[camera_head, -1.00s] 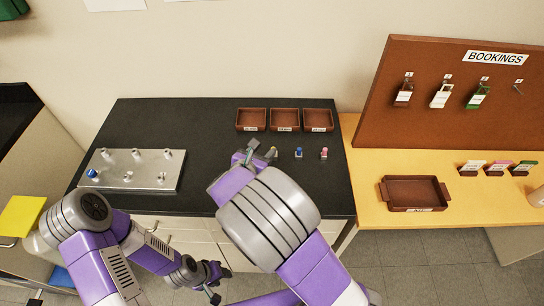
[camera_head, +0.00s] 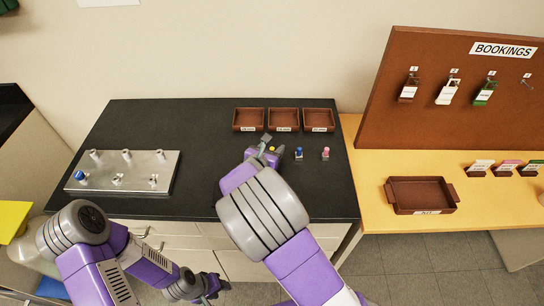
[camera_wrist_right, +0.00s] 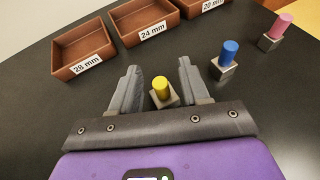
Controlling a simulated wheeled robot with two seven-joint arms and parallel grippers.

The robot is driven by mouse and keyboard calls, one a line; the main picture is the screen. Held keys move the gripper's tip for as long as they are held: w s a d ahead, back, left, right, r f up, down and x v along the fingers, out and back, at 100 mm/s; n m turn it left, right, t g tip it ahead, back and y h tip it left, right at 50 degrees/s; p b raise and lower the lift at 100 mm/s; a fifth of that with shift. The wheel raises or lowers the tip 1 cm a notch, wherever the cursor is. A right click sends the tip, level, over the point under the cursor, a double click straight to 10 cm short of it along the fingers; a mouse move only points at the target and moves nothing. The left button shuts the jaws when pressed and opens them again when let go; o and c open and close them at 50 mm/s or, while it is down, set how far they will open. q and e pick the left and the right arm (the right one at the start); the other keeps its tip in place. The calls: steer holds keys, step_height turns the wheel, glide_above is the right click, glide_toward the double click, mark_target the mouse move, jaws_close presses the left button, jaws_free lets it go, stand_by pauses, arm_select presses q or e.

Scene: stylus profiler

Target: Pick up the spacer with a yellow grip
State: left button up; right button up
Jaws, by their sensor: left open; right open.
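The spacer with a yellow grip (camera_wrist_right: 161,90) stands upright on the black bench, a yellow cylinder on a small metal block. My right gripper (camera_wrist_right: 158,85) is open with a finger on each side of it, apart from it as far as I can see. In the head view the yellow grip (camera_head: 272,149) shows only in part beside my right gripper (camera_head: 270,147). My left gripper (camera_head: 212,289) is open and empty, low in front of the bench drawers.
A blue-grip spacer (camera_wrist_right: 227,58) and a pink-grip spacer (camera_wrist_right: 275,32) stand to the right. Brown trays labelled 28 mm (camera_wrist_right: 86,68), 24 mm (camera_wrist_right: 147,28) and 20 mm lie behind. A metal plate with pegs (camera_head: 125,184) lies on the bench's left.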

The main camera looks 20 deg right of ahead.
mark_target(272, 148)
steer(key=shift+r, duration=0.1)
jaws_close()
step_height(272, 148, up, 10)
steer(key=p, duration=0.4)
steer(key=c, duration=0.5)
jaws_free()
jaws_close()
